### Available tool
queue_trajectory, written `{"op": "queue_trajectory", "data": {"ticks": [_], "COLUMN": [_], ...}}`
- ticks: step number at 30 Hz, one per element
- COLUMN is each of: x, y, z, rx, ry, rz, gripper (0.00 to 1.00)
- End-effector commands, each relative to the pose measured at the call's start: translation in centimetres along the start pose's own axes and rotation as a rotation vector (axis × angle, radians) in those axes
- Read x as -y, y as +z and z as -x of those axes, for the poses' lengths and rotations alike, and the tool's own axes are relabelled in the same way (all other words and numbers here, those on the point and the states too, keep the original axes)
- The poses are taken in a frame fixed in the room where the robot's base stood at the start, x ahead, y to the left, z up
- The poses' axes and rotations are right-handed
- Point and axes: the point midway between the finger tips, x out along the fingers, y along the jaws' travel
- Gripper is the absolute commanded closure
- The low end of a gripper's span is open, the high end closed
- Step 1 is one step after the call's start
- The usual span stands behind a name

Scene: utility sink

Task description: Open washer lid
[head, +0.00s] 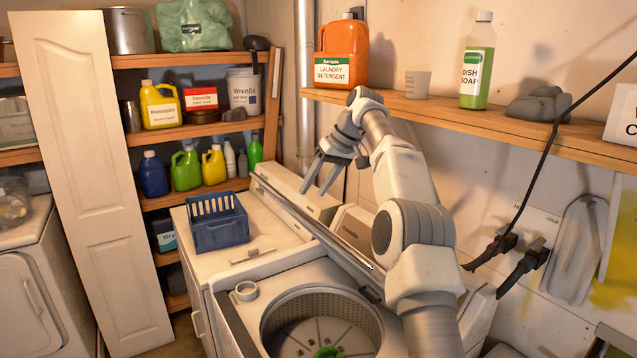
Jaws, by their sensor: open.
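The washer (232,318) stands at the bottom centre with its top opening uncovered. Its perforated metal drum (283,318) shows, with something green inside at the bottom edge. The washer lid (318,230) appears raised at the back of the opening, seen nearly edge-on as a long slanting strip before the control panel. My gripper (317,189) is open and empty, with its fingers pointing down near the raised lid's upper left part. I cannot tell whether it touches the lid. My arm hides the right part of the washer and lid.
A blue basket (220,232) sits on the neighbouring white machine (205,266). A wall shelf (480,124) behind my arm bears a detergent jug (342,52), a cup and a dish soap bottle (477,65). Taps (523,265) and a dark cable are at right.

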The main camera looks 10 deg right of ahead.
Motion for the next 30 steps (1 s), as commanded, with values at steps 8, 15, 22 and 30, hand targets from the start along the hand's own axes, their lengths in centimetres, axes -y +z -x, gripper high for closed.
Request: {"op": "queue_trajectory", "data": {"ticks": [8,15,22,30], "x": [0.0,0.0,0.0,2.1], "y": [0.0,0.1,0.1,0.3], "z": [1.3,1.7,1.7,2.9], "rx": [0.002,0.002,0.002,0.008], "ry": [-0.001,0.0,0.0,0.035], "rz": [0.0,0.0,0.0,0.003], "gripper": [0.47,0.47,0.54,1.0]}}
